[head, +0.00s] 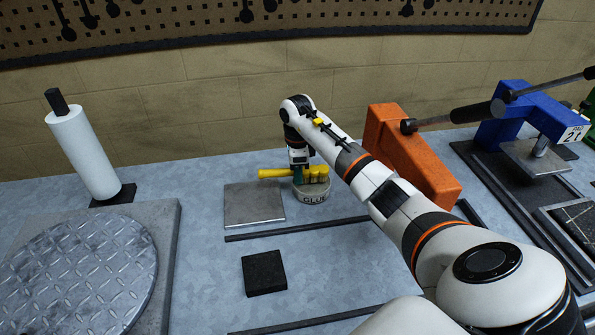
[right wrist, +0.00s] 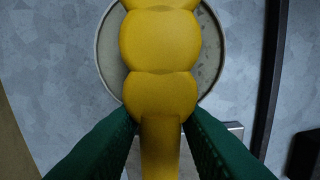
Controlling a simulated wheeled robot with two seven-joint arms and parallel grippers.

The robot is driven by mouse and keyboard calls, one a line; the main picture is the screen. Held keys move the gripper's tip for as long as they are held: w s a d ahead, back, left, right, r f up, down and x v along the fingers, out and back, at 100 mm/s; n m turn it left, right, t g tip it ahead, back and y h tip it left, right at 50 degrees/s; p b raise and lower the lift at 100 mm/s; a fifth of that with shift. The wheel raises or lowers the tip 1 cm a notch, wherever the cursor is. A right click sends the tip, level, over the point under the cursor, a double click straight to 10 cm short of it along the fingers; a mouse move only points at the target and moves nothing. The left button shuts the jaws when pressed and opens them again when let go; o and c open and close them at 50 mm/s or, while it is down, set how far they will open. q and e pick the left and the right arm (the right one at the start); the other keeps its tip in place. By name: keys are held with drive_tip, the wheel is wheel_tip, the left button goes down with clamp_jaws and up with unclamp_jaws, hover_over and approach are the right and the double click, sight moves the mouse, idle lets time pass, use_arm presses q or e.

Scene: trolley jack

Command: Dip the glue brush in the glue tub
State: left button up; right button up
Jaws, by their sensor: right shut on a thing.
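The glue tub (head: 312,193) is a low round grey tub lettered GLUE, standing on the bench by the wall. The yellow glue brush (head: 272,173) lies roughly level just over the tub's top, its plain end sticking out to the left. My right gripper (head: 298,176) is shut on the brush. In the right wrist view the green fingers (right wrist: 160,122) pinch the brush where its narrow part meets the thick lobed part (right wrist: 160,45). The lobed part covers the middle of the tub (right wrist: 106,60); I cannot tell whether it touches the tub. My left gripper is not in view.
A flat metal plate (head: 254,205) lies left of the tub, and a black block (head: 264,273) in front. An orange block (head: 415,155) and a blue press (head: 520,115) stand to the right. A white roll (head: 83,155) and a round tread plate (head: 85,275) are at left.

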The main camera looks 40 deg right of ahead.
drive_tip(key=shift+f+b, duration=0.35)
drive_tip(key=shift+f, duration=0.2)
idle(1.5)
drive_tip(key=shift+r, duration=0.15)
drive_tip(key=shift+r+p, duration=2.45)
drive_tip(key=shift+r, duration=0.95)
